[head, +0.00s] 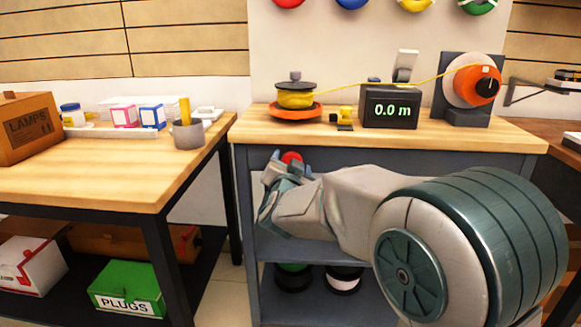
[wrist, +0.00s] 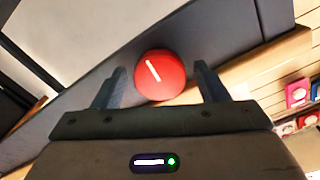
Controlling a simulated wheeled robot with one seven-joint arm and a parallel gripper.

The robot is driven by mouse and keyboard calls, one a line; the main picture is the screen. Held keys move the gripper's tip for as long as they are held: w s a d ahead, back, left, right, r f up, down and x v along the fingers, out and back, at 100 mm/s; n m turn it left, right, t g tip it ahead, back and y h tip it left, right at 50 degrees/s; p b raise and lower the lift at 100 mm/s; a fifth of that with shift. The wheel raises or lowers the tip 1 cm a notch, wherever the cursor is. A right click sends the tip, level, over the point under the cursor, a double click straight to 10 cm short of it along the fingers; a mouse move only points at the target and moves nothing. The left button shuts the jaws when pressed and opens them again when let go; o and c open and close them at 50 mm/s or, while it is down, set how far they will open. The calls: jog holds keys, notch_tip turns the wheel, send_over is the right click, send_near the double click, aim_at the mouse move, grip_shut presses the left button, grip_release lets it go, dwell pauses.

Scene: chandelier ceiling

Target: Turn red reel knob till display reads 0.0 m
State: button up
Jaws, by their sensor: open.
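The red reel knob (head: 291,157) sits on the front of the workbench, just below the top's edge, and is partly hidden by my gripper in the head view. The red knob (wrist: 160,74) shows in the wrist view with a white slanted mark on its face. My gripper (wrist: 157,88) is open, with one finger on each side of the knob; I cannot tell whether they touch it. My gripper (head: 287,163) also shows in the head view. The display (head: 391,110) on the bench reads 0.0 m in green.
A yellow spool (head: 296,99) on an orange dish has a yellow line running to an orange reel (head: 474,86) on the right. A left table (head: 90,180) holds a LAMPS box (head: 28,128) and small boxes.

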jog(key=s+p, duration=0.3)
jog(key=s, duration=1)
jog(key=shift+s+a+p, duration=0.25)
jog(key=shift+s+p, duration=0.05)
jog(key=shift+s, duration=0.1)
jog(key=s+d+r+n+g+y+p, duration=0.1)
jog(key=d+r+n+g+y+p, duration=0.15)
jog(key=r+p, duration=0.45)
jog(key=s+d+r+n+g+y+p, duration=0.1)
jog(key=s+r+n+g+y+p, duration=0.3)
jog(key=p, duration=0.6)
jog(key=s+d+r+g+h+p, duration=0.6)
jog(key=s+d+r+g+p, duration=0.2)
jog(key=s+d+r+p, duration=0.4)
jog(key=s+d+p, duration=0.3)
jog(key=p, duration=0.2)
jog(key=shift+s+m+g+p, duration=0.2)
jog(key=shift+m+g+p, duration=0.15)
jog(key=shift+p, duration=0.05)
jog(key=shift+d, duration=0.1)
